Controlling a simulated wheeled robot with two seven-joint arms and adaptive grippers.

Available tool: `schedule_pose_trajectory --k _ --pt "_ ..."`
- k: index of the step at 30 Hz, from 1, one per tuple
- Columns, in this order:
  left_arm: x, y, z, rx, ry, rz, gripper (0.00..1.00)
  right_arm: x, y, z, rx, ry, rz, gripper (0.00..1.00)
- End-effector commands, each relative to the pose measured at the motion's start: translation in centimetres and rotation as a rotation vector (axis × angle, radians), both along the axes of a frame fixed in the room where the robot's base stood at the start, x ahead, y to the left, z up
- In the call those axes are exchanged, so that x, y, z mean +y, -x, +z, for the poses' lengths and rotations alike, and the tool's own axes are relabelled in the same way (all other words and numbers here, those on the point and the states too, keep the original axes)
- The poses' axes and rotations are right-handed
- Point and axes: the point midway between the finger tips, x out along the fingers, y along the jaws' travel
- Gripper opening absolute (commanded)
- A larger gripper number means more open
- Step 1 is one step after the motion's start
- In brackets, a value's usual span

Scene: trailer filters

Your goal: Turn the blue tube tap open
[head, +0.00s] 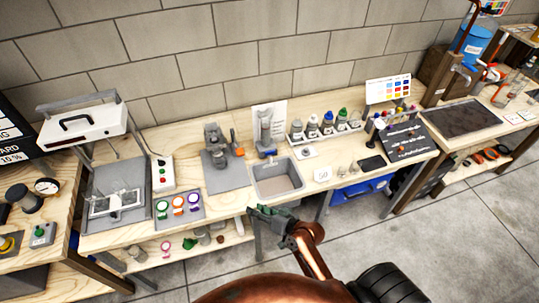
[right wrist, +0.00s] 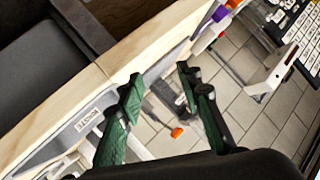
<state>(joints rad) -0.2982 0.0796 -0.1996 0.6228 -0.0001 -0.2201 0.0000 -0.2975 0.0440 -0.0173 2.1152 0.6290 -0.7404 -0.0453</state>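A grey upright tube stand (head: 265,128) stands behind the sink on the bench. A small blue part (head: 267,153) shows at its foot; it may be the blue tap, but it is too small to tell its turn. My right gripper (head: 254,213) is at the bench's front edge, below and in front of the sink, apart from the blue part. In the right wrist view its two green fingers (right wrist: 160,92) are spread with nothing between them. My left gripper is not in view.
The grey sink (head: 278,193) is set into the wooden bench. Several bottles (head: 327,123) stand to its right, and a grey device (head: 216,145) stands to its left. A blue bin (head: 361,190) is under the bench. The floor in front (head: 440,245) is clear.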

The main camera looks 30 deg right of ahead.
Motion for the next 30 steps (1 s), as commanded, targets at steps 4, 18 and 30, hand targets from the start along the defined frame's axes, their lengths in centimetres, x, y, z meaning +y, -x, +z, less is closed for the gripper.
schedule_pose_trajectory --k 4,18,30 --pt "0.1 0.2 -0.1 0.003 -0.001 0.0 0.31 0.0 -3.2 1.1 -0.091 -0.113 -0.062 0.33" --pt "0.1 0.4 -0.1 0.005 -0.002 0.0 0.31 -6.1 -13.0 6.0 -0.425 -0.605 -0.479 0.33" --pt "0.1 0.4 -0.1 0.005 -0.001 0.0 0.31 -13.9 -15.2 0.8 -0.513 -0.978 -1.062 0.33"
